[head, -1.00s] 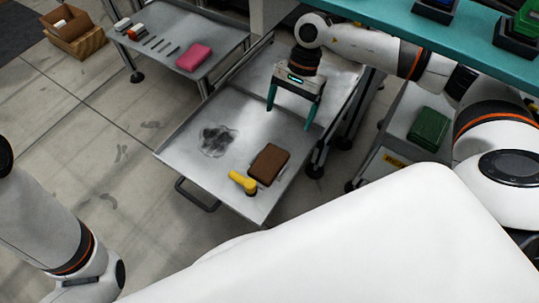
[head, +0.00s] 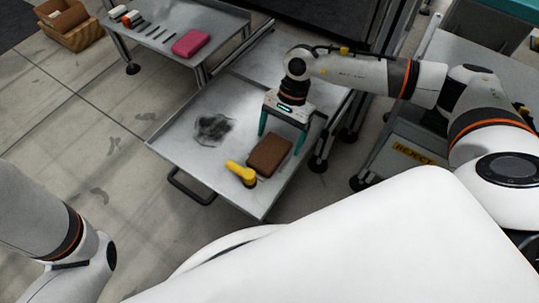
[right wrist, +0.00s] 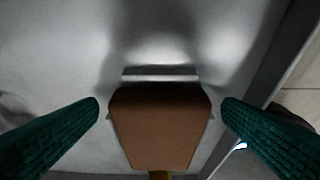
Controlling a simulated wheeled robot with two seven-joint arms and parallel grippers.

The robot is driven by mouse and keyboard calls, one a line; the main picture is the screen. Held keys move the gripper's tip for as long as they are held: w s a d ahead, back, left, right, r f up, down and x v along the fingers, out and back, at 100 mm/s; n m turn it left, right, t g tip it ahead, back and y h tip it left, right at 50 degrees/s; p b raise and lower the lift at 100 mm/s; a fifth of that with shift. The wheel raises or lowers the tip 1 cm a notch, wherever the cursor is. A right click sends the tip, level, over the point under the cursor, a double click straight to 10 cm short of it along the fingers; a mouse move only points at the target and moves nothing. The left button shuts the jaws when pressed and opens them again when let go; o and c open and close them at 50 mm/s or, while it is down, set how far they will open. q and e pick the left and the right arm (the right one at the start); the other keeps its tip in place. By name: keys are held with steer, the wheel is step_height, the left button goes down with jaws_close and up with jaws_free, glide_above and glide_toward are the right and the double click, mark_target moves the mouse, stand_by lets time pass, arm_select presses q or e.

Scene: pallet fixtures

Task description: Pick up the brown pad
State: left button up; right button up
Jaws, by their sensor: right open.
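The brown pad (head: 269,154) lies on a grey metal tray-like cart top (head: 190,140). My right gripper (head: 280,140) is open and points down at the pad's far end. In the right wrist view the brown pad (right wrist: 160,125) shows between the two green fingers of the right gripper (right wrist: 160,103), with a gap on each side. The gripper holds nothing. My left arm shows at the lower left, but its gripper is out of view.
A dark smudge (head: 212,129) marks the cart top. A second table (head: 170,20) bears a pink pad (head: 191,43) and small tools. A wooden box (head: 66,27) stands on the floor.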

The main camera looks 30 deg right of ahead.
steer(key=shift+r, duration=0.1)
steer(key=c, duration=1.1)
